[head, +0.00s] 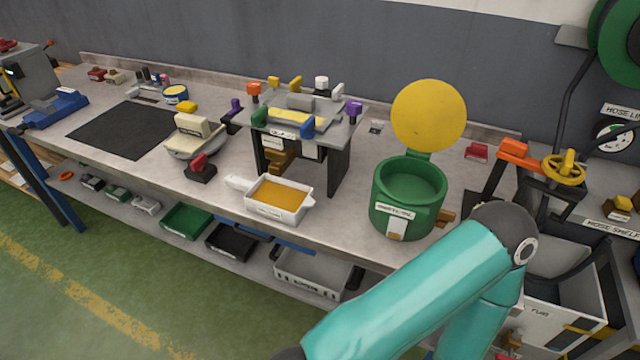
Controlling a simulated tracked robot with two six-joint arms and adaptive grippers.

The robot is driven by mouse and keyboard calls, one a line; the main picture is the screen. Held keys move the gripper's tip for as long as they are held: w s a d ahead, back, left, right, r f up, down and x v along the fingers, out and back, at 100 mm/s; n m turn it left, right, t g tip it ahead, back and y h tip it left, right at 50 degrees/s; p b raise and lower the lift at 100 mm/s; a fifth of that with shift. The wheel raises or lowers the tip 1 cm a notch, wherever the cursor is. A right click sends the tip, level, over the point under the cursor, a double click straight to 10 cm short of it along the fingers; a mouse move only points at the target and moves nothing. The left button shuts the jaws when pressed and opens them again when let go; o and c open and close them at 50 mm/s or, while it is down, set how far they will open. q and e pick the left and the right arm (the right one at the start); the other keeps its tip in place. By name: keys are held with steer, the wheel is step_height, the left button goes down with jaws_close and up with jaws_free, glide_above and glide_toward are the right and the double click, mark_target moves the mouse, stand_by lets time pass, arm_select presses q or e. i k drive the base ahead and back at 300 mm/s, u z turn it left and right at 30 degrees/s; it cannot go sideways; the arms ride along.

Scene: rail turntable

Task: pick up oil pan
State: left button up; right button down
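The oil pan (296,208) is a white rectangular pan with a label on its front and a stubby handle at its left. It holds flat orange-yellow contents and sits upright near the front edge of the workbench (345,225), in front of a dark-legged stand. Nothing touches it from above. A teal arm of mine crosses the lower right of the head view and bends back down out of the picture. Neither of my grippers shows.
A green drum (408,205) with its round yellow lid (428,115) raised stands right of the pan. A small raised stand (338,168) with coloured knobs is behind the pan. A scale-like device (195,135) and a red-handled block (200,172) stand to the left.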

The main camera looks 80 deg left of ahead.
mark_target(283, 201)
steer(key=u, duration=0.2)
steer(key=k, duration=1.55)
steer(key=u, duration=1.25)
steer(key=i, duration=0.95)
steer(key=u, duration=0.15)
